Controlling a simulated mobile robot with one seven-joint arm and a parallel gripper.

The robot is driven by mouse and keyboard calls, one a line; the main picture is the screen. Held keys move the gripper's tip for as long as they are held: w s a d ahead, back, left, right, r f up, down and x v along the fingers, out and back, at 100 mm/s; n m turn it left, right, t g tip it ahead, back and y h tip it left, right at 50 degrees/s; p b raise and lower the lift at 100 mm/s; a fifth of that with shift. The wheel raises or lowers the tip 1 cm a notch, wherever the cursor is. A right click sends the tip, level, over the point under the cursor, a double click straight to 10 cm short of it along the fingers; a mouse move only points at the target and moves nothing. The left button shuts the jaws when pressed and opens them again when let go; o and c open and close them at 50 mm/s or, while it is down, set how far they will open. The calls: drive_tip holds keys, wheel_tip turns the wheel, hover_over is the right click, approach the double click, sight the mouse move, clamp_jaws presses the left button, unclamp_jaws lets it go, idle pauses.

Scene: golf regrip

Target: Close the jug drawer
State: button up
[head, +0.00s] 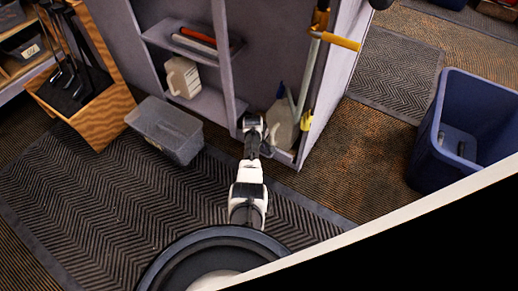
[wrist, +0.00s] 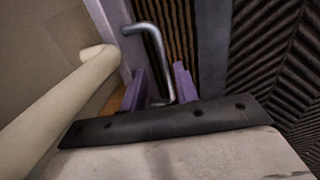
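My gripper (wrist: 158,80) shows in the wrist view as two purple fingers standing apart. A bent metal handle (wrist: 155,40) comes down between them; I cannot tell whether either finger touches it. In the head view my gripper (head: 253,122) is low at the front of the grey-purple cabinet (head: 228,60), just left of a pale jug (head: 282,122) in the lower right bay. A pale rounded form, perhaps part of that jug (wrist: 50,105), fills the left of the wrist view. The drawer's outline is mostly hidden by my arm, so how far it stands out is unclear.
Another jug (head: 183,77) stands on a cabinet shelf. A grey translucent bin (head: 168,128) sits on the herringbone mat (head: 110,205), left of my arm. A blue bin (head: 430,135) is at the right. A wooden club rack (head: 105,125) stands at the left.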

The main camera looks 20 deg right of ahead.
wheel_tip(320, 180, up, 14)
drive_tip(key=s+a+p, duration=0.1)
drive_tip(key=a+p, duration=0.1)
drive_tip(key=p, duration=0.5)
drive_tip(key=shift+s+f, duration=0.2)
drive_tip(key=shift+s, duration=0.1)
